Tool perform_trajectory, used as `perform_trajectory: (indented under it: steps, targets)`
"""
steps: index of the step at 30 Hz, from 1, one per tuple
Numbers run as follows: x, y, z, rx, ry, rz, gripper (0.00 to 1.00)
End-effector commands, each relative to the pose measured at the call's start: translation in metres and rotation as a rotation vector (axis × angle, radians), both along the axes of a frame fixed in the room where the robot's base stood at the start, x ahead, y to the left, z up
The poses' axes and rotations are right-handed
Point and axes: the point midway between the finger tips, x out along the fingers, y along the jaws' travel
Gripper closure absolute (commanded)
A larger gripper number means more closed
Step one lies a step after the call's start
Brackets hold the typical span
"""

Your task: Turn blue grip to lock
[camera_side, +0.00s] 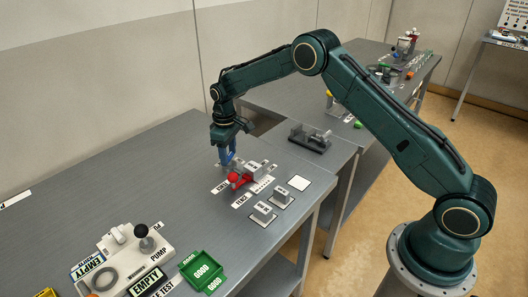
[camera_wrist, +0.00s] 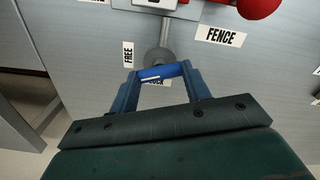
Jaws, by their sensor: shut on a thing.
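The blue grip (camera_wrist: 163,72) is a short blue bar in the wrist view, at the end of a grey rod (camera_wrist: 165,35) with a round grey hub (camera_wrist: 159,56). My gripper (camera_wrist: 164,78) is shut on the blue grip, one blue finger at each end of it. In the side view my gripper (camera_side: 226,156) points down at the left end of the small fixture; the grip cannot be told apart from the fingers there. A FREE label (camera_wrist: 127,54) lies left of the hub. A LOCK label (camera_wrist: 155,84) is partly hidden beneath the grip.
A red knob (camera_side: 238,179) stands close to my gripper, beside a FENCE label (camera_wrist: 220,37). Grey blocks (camera_side: 263,211) sit toward the table's front edge. A pump panel (camera_side: 135,250) and a green tray (camera_side: 203,270) are front left.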

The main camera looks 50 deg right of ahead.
Motion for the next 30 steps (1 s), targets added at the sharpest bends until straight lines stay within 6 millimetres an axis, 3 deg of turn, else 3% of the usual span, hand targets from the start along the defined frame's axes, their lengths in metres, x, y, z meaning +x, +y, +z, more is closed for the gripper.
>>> perform_trajectory:
  steps: [30]
  targets:
    - [0.0008, 0.0009, 0.0008, 0.0, -0.004, 0.958, 0.76]
